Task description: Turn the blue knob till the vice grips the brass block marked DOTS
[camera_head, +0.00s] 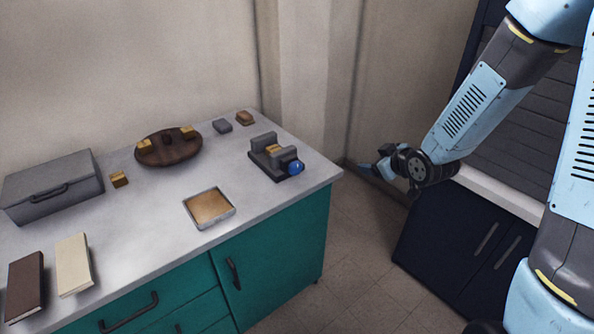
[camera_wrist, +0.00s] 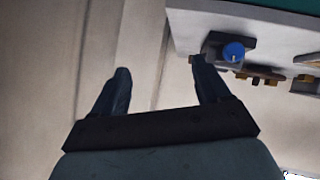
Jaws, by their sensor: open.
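The vice (camera_head: 262,158) is dark grey and sits near the right end of the counter. It also shows in the wrist view (camera_wrist: 212,46). Its blue knob (camera_head: 295,168) faces the counter's front right and shows in the wrist view too (camera_wrist: 233,52). A brass block (camera_head: 273,149) sits between the vice jaws; its marking is too small to read, and I cannot tell whether the jaws touch it. My gripper (camera_head: 374,170) is open and empty, in the air right of the counter, apart from the knob. In the wrist view its fingers (camera_wrist: 160,70) are spread wide.
A shallow tray (camera_head: 232,212) lies left of the vice. A round brown stand (camera_head: 155,157) holds small blocks. Another brass block (camera_head: 119,180), a grey case (camera_head: 55,190) and two books (camera_head: 74,265) are farther left. Small blocks (camera_head: 222,126) lie behind the vice. A dark cabinet (camera_head: 465,240) stands right.

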